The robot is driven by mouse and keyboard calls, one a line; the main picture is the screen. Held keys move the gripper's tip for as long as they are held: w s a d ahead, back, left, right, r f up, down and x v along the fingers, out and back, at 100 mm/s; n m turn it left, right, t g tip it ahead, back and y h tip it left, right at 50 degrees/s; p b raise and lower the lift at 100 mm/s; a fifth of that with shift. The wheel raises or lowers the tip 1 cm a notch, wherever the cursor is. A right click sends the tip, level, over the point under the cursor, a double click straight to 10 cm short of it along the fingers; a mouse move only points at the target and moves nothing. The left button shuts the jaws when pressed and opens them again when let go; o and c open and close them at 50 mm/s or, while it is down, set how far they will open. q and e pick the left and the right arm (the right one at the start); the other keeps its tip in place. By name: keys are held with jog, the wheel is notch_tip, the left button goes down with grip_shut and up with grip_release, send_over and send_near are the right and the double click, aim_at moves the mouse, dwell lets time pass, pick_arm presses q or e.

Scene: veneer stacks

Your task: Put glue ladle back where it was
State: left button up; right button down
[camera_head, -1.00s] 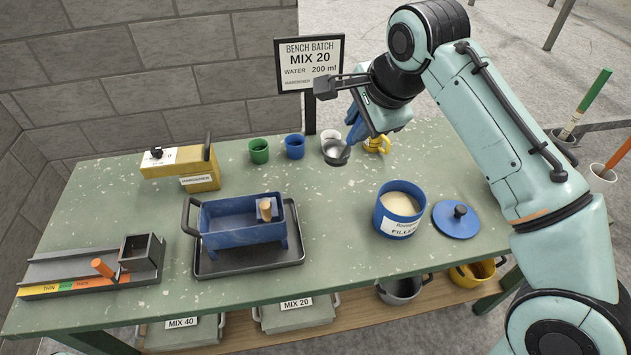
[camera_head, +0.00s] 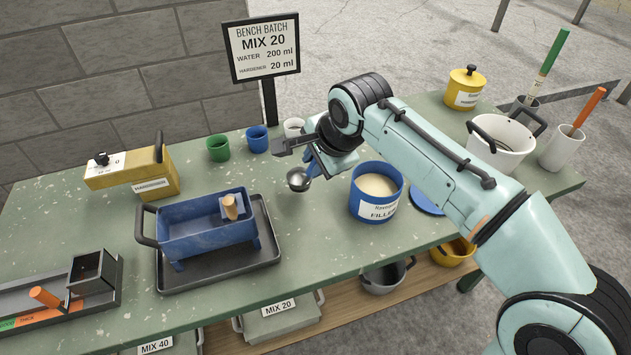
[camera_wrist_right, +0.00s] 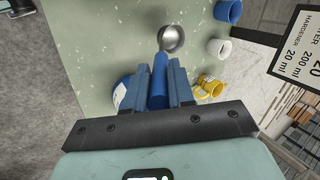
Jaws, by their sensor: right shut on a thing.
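The glue ladle has a round metal bowl (camera_head: 299,180) and a blue handle (camera_wrist_right: 159,82). My right gripper (camera_head: 314,160) is shut on the blue handle and holds the ladle above the bench, left of the blue filler pot (camera_head: 377,208). In the right wrist view the handle lies between the two blue fingers of this gripper (camera_wrist_right: 158,85), with the bowl beyond the fingertips. My left gripper is out of view.
The bench (camera_head: 310,255) is clear in front of the filler pot. A blue trough (camera_head: 205,232) stands on a dark tray (camera_head: 262,262). Green (camera_head: 218,147), blue (camera_head: 257,138) and white (camera_head: 293,127) cups line the back. A white pot (camera_head: 497,152) stands at right.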

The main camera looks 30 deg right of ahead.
jog(key=shift+f+b, duration=0.6)
jog(key=shift+f, duration=1.6)
jog(key=c, duration=1)
grip_release()
jog(key=shift+o, duration=0.2)
jog(key=p+v, duration=0.2)
jog(key=v, duration=1)
